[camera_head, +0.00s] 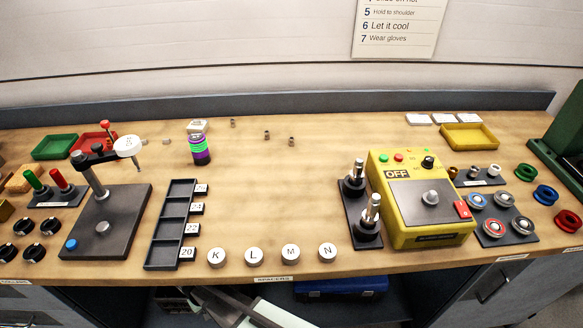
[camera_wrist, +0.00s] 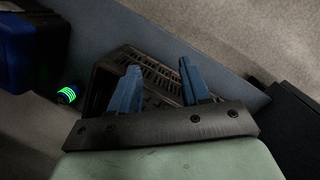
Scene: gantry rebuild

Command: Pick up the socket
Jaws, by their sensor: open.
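My gripper (camera_wrist: 158,66) shows in the wrist view with its two blue fingers apart and nothing between them. It is low, below the bench top, with a dark slotted crate (camera_wrist: 150,62) behind the fingers. No thing is clearly marked as the socket. Small metallic and brown cylinders that might be sockets stand at the back of the bench: one small cylinder (camera_head: 233,122), a middle one (camera_head: 267,135) and a right one (camera_head: 291,141). Their details are too small to tell. My gripper is well apart from all of them.
A black press stand (camera_head: 125,220) is left, beside a black slotted tray (camera_head: 160,255). Lettered discs (camera_head: 255,256) line the front. A yellow box labelled OFF (camera_head: 405,235) and posts on a black base (camera_head: 350,210) stand right. The bench centre is clear. A blue case (camera_head: 340,287) lies below.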

